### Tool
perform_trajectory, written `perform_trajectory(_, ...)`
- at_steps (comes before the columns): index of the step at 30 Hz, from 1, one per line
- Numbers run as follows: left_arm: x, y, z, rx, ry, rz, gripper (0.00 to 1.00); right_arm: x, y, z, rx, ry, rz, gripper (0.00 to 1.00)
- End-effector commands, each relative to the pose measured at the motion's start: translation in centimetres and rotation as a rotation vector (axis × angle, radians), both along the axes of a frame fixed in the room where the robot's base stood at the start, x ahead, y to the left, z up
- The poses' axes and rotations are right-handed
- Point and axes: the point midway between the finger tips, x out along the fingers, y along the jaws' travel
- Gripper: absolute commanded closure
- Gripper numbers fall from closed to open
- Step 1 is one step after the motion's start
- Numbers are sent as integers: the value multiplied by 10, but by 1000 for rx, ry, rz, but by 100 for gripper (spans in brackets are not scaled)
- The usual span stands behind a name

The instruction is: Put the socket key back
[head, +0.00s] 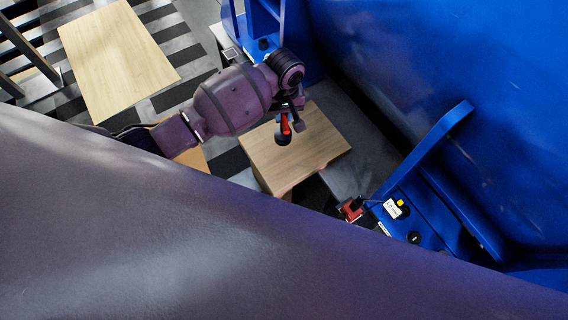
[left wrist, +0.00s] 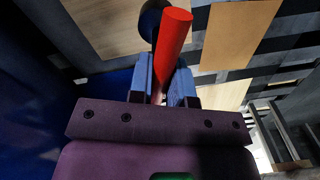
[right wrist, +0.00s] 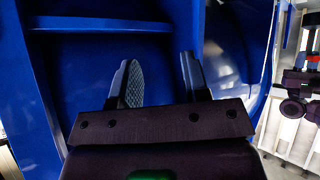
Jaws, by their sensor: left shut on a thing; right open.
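The socket key, with a red handle (head: 286,127) and a dark, rounded part, hangs from my left gripper (head: 292,112) in the head view. In the left wrist view the red handle (left wrist: 171,42) stands tilted between the two fingers of the left gripper (left wrist: 164,82), which are shut on it. A dark round part (left wrist: 150,22) shows behind the handle. The key is above or near a wooden top; its height over it is hard to tell. My right gripper (right wrist: 158,80) is open and empty in the right wrist view, facing a blue structure. It does not show in the head view.
A wooden top (head: 300,155) lies below the left gripper, and another wooden top (head: 118,58) is at the upper left. A large blue structure (head: 455,90) fills the right side. Its ledge carries a red block (head: 350,210), a white label (head: 392,208) and a yellow piece (head: 400,202).

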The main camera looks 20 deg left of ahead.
Motion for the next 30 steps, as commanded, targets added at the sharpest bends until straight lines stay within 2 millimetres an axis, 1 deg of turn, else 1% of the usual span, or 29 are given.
perform_trajectory(5, -1, 0, -31, 1, 6, 4, 100, -2, 2, -11, 4, 14, -1, 58)
perform_trajectory(12, -3, 0, -84, 1, 10, 4, 100, -3, 2, -31, 4, 38, 1, 58)
perform_trajectory(18, -3, 0, -124, 0, 9, 3, 100, -8, -2, -45, -2, 64, -2, 58)
perform_trajectory(22, -2, 0, -140, 0, 6, 3, 100, -10, -3, -51, -7, 75, 3, 58)
perform_trajectory(30, 0, 0, -151, 0, 0, 3, 100, -4, -1, -52, -6, 68, 11, 58)
